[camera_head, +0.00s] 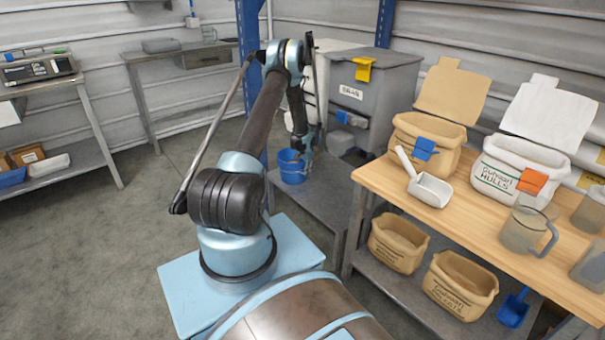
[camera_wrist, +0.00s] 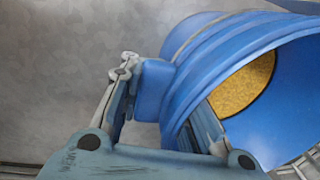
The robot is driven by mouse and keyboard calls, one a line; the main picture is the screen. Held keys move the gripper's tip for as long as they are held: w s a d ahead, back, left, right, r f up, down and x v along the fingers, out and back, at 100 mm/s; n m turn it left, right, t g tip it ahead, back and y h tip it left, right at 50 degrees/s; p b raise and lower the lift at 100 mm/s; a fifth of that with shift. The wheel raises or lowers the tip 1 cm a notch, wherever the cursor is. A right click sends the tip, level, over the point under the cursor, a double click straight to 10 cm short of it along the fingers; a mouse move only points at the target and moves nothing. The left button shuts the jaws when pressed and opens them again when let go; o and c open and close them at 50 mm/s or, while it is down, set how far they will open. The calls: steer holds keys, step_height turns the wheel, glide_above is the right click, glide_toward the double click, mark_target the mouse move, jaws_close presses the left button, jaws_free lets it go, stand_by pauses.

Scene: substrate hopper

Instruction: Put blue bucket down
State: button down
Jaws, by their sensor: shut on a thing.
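The blue bucket (camera_head: 292,168) is upright at the far end of my arm, over the left end of a low grey bench (camera_head: 322,198). I cannot tell whether its base touches the bench top. My gripper (camera_head: 303,146) is shut on the bucket's rim side. In the wrist view the bucket (camera_wrist: 210,55) fills the right, with one finger outside beside a blue block on its wall and the other at the rim. A golden granular fill (camera_wrist: 245,85) shows inside. The bucket's underside is hidden.
A grey hopper bin (camera_head: 375,90) with a yellow tag stands behind the bench. At right, a wooden table (camera_head: 455,215) holds a tan sack (camera_head: 440,140), a white hulls sack (camera_head: 510,175), a scoop (camera_head: 430,188) and a jug (camera_head: 525,228). Open floor (camera_head: 110,250) lies left.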

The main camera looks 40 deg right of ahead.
steer(key=shift+w+a, duration=0.1)
steer(key=shift+a, duration=0.05)
steer(key=c, duration=1.3)
jaws_free()
steer(key=shift+c, duration=0.2)
steer(key=r, duration=0.4)
steer(key=s+r, duration=0.1)
steer(key=r, duration=0.6)
steer(key=shift+s+r, duration=0.25)
steer(key=shift+r, duration=0.15)
steer(key=shift+s, duration=0.1)
